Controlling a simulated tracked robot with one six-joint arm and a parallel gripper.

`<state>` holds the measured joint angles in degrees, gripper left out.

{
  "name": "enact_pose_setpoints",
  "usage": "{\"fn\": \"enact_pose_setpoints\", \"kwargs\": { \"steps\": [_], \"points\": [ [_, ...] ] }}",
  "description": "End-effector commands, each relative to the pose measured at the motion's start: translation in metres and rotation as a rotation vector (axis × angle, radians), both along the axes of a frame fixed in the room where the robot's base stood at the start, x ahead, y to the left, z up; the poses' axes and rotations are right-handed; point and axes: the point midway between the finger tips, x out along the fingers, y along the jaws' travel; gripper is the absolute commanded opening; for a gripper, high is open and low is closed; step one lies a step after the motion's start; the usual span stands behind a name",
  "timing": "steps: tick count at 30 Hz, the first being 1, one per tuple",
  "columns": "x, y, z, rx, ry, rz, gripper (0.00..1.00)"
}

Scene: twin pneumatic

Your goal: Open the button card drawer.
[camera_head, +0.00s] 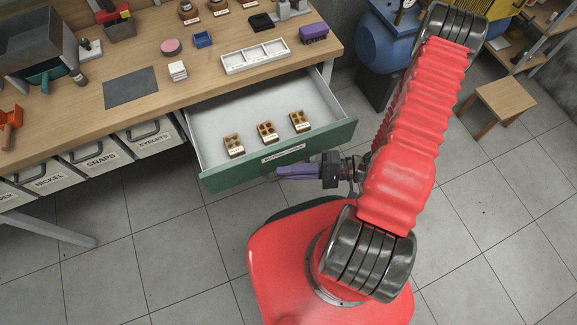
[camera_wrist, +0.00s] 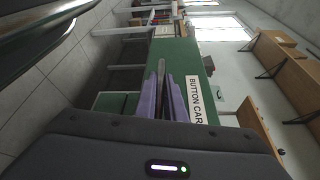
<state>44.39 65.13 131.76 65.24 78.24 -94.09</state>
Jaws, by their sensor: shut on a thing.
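The button card drawer (camera_head: 225,180) stands pulled out from under the workbench in the head view, with a green front and a pale inside. Its white label (camera_head: 283,154) shows in the wrist view (camera_wrist: 202,104), where "BUTTON CAR" is readable. Three small brown button cards (camera_head: 267,131) lie inside. My gripper (camera_head: 280,172) is at the outer face of the drawer front, just below the label. The drawer's handle is mostly hidden by the fingers.
The workbench top (camera_head: 140,60) holds a white divided tray (camera_head: 256,57), a purple box (camera_head: 314,33) and small items. White labelled bins (camera_head: 148,138) hang left of the drawer. A wooden stool (camera_head: 497,102) and blue tank (camera_head: 388,35) stand right. The tiled floor before the drawer is clear at left.

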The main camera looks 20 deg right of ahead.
Motion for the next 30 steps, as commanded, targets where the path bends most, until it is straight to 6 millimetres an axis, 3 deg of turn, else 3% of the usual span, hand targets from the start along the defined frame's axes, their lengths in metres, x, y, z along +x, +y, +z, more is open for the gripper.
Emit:
{"fn": "enact_pose_setpoints", "kwargs": {
  "steps": [8,9,16,30],
  "points": [
    [0.0056,-0.0054,-0.0028,-0.012,-0.004,-0.012,0.00],
    [0.0058,-0.0056,-0.0027,-0.012,-0.004,-0.012,0.11],
    [0.0047,-0.0036,-0.0017,-0.009,-0.005,-0.006,0.27],
    [0.0035,-0.0040,-0.0007,-0.007,-0.004,-0.001,0.28]
  ]
}}
